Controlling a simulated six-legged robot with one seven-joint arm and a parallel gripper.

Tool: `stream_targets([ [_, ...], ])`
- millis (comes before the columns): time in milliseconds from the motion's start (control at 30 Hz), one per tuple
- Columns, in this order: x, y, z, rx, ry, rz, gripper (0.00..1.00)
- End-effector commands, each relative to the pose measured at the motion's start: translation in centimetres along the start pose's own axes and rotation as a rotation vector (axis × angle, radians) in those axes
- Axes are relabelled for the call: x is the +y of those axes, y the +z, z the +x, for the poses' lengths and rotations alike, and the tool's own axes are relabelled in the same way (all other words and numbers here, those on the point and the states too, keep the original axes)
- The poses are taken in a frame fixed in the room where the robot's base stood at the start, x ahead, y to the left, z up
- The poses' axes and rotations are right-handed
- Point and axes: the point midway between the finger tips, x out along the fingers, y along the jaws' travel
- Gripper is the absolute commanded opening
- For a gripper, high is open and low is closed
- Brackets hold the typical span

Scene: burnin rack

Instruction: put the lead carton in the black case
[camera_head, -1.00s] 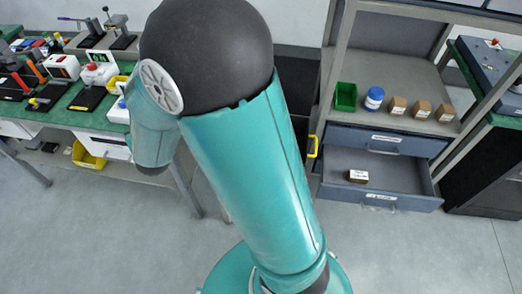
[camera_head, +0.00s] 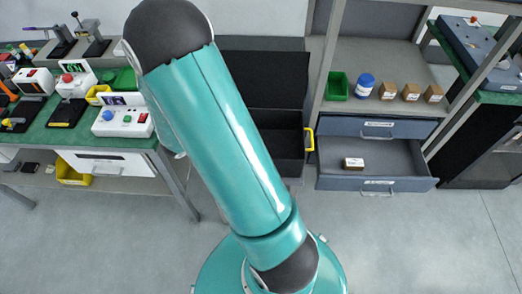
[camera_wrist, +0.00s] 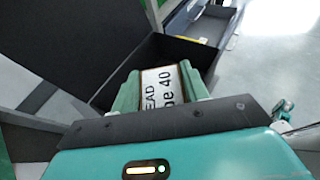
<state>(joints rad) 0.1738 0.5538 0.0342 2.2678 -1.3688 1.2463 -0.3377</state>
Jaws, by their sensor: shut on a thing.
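The lead carton (camera_wrist: 163,92), with a white label reading "EAD" and "40", is held between the green fingers of my gripper (camera_wrist: 160,80) in the wrist view. The gripper is shut on it. The black case (camera_head: 284,151) stands open on the floor in the head view, with its lid raised at the back and a yellow handle on its right. In the wrist view the open case (camera_wrist: 186,52) lies just beyond the carton. The carton appears above or near its opening; the height is unclear. My gripper and the carton are hidden behind my arm in the head view.
An open drawer (camera_head: 410,181) with a small labelled carton (camera_head: 353,163) stands right of the case. The shelf above holds a green bin (camera_head: 338,86), a blue-labelled jar (camera_head: 365,85) and several brown cartons. A green workbench (camera_head: 60,140) with devices is at left.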

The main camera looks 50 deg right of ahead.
Motion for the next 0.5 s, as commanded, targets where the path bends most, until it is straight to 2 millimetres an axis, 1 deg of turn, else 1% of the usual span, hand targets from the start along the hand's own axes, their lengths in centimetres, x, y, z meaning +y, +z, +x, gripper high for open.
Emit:
stream_targets([
  [33,-2.0,-0.3,1.5,-0.001,-0.125,0.047,0.22],
  [67,-3.2,-0.6,2.2,0.0,-0.201,0.079,0.22],
  [100,-4.8,-0.8,3.0,0.0,-0.305,0.122,0.22],
  [167,-7.3,-1.4,3.9,0.0,-0.459,0.187,0.22],
  [200,-8.8,-1.8,4.2,0.0,-0.564,0.229,0.22],
  [267,-11.0,-2.5,4.5,0.0,-0.719,0.294,0.22],
  [300,-12.4,-3.0,4.4,0.0,-0.824,0.337,0.22],
  [367,-14.3,-3.7,4.2,0.001,-0.98,0.402,0.22],
  [400,-15.4,-4.2,3.8,0.0,-1.086,0.446,0.22],
  [467,-16.8,-5.0,3.1,0.001,-1.243,0.512,0.22],
  [500,-17.5,-5.6,2.6,0.001,-1.349,0.554,0.22],
])
